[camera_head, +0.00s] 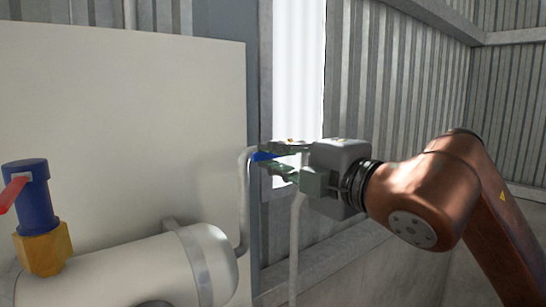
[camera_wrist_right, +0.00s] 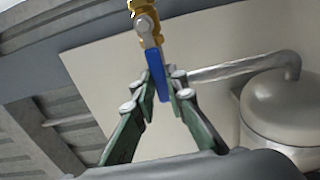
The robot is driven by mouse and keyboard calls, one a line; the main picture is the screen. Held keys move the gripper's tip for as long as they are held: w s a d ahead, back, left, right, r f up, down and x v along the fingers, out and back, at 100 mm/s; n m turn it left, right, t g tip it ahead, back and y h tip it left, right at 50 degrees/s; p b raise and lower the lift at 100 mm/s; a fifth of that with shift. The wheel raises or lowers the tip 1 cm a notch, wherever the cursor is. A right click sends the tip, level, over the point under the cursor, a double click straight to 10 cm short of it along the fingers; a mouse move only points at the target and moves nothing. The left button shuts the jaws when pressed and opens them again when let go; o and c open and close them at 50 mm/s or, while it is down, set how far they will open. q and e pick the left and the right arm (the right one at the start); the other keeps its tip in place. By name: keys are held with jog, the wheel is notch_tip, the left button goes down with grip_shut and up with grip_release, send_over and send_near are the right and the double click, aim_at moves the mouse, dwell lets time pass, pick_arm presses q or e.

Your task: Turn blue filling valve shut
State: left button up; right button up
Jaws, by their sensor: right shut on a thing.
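The blue filling valve shows as a blue lever handle (camera_wrist_right: 155,72) on a brass valve body (camera_wrist_right: 147,22) in the right wrist view. In the head view a small part of the blue handle (camera_head: 264,156) shows between the fingers; the valve body is hidden there. My right gripper (camera_head: 270,165) is shut on the blue handle, and in the wrist view its green fingers (camera_wrist_right: 162,85) sit on either side of the handle's lower end. My left gripper is not in view.
A pale horizontal tank (camera_head: 130,270) lies at the lower left, with a thin grey pipe (camera_head: 244,190) rising from its end. A blue and brass fitting with a red handle (camera_head: 35,215) stands on it. A large cream panel (camera_head: 120,130) stands behind; corrugated walls enclose the right.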

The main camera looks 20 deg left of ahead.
grip_shut()
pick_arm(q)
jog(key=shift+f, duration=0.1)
pick_arm(e)
jog(key=shift+f, duration=0.1)
